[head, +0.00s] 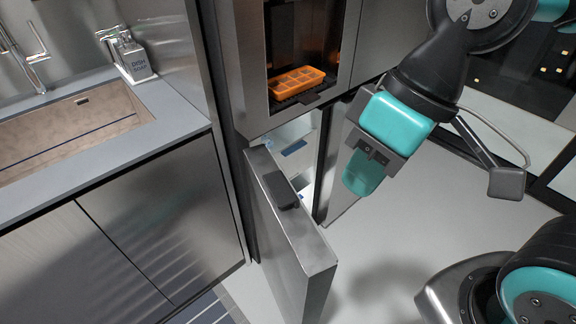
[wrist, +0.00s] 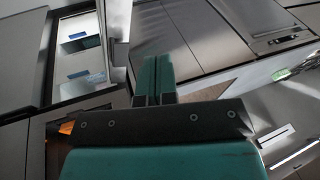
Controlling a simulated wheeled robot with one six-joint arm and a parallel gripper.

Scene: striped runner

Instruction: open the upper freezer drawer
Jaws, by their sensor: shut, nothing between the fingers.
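The freezer compartment (head: 305,150) stands open below the dispenser niche in the head view. Its steel door (head: 310,262) is swung out toward me, with a dark handle (head: 280,190) near its top edge. Inside, a pale drawer front with a blue patch (head: 293,147) shows only in part. In the wrist view two pale fronts with blue patches show inside the compartment; the one nearer the orange tray (wrist: 80,88) appears to be the upper drawer. My gripper (head: 362,185) is shut and empty, in the air right of the door and apart from it. Its teal fingers (wrist: 152,80) are together.
An orange ice tray (head: 297,81) sits in the niche above the compartment. A counter with a sink (head: 70,130) and a soap dispenser (head: 130,57) are at left. The pale floor (head: 385,235) right of the door is clear. A glass door stands at right.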

